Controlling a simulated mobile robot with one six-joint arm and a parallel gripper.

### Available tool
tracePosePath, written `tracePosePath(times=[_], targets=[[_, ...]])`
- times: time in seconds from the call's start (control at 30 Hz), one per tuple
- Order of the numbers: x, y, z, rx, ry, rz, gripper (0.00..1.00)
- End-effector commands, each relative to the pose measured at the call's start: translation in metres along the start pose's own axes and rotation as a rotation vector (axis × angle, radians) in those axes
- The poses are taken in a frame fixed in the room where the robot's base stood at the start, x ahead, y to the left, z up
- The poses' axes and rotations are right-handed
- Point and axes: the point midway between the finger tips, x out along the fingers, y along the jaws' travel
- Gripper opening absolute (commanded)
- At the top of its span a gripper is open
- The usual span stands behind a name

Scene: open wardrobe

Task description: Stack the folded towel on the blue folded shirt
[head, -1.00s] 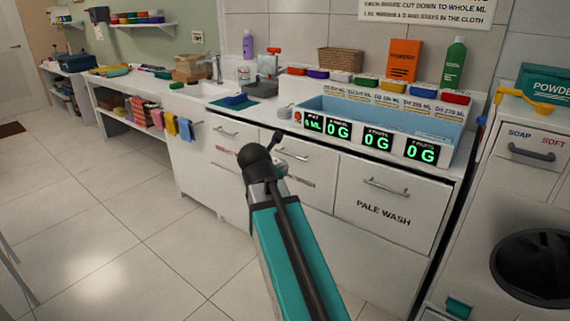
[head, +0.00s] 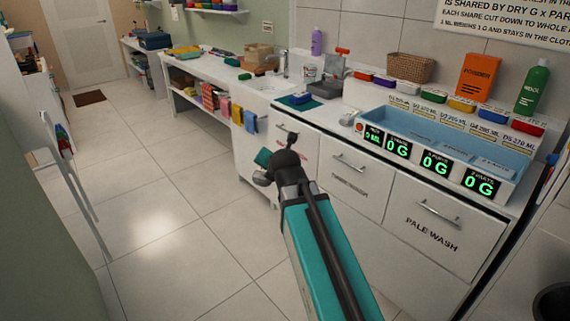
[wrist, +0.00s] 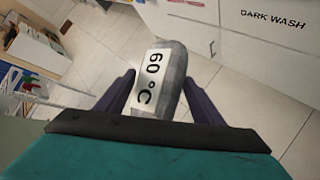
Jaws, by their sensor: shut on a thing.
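My gripper (wrist: 158,92) is shut on a grey, soft-looking piece with a white label reading 60 °C; this grey piece (wrist: 174,62) sits between the two dark fingers in the wrist view. It looks like a folded cloth, but I cannot tell for sure that it is the towel. In the head view my gripper (head: 264,168) is in front of the white drawers, above the floor, small and partly hidden by my own arm. I cannot make out a blue folded shirt in either view.
A long white counter (head: 225,83) runs along the wall, with a blue tray (head: 440,135) and several bottles and boxes. Coloured cloths hang at its front, including a blue cloth (head: 250,121). A white rack (head: 82,200) stands at left. The floor (head: 150,225) between is clear.

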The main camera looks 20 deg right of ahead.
Motion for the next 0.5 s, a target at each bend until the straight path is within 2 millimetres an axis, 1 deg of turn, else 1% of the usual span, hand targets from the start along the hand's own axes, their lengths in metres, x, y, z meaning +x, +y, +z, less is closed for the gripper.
tracePosePath(times=[0.03,0.13,0.5], targets=[[-0.0029,0.007,0.0,-0.007,0.007,0.008,0.38],[-0.0032,0.0122,-0.0031,-0.017,0.015,0.018,0.38],[-0.0026,0.0138,-0.0054,-0.022,0.018,0.023,0.38]])
